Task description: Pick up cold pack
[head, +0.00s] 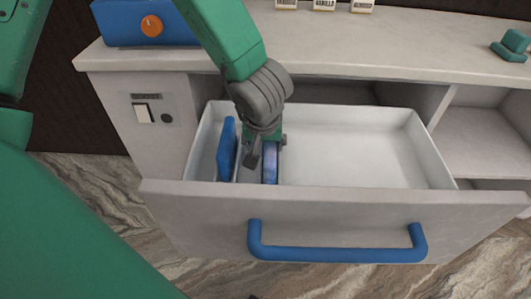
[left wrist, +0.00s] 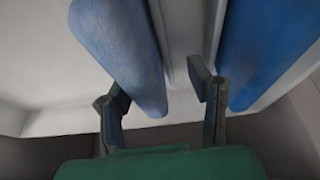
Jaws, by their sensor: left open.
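Two upright blue slabs stand in the left part of the open drawer. The mottled blue pack (head: 270,165) is on the right, and the plainer blue slab (head: 227,148) is by the drawer's left side. No label shows which is the cold pack. My left gripper (head: 266,150) reaches down into the drawer, open, with a finger on each side of the mottled pack. In the left wrist view, the mottled pack (left wrist: 122,50) extends down between the open fingers of my left gripper (left wrist: 160,98). The plainer slab (left wrist: 262,45) lies beyond the right finger. My right gripper is out of view.
The white drawer (head: 415,140) has a blue handle (head: 338,255) in front, and its right part is empty. A thin grey divider (left wrist: 187,38) runs between the slabs. The counter (head: 390,50) overhangs behind, carrying a blue box (head: 125,22) with an orange knob.

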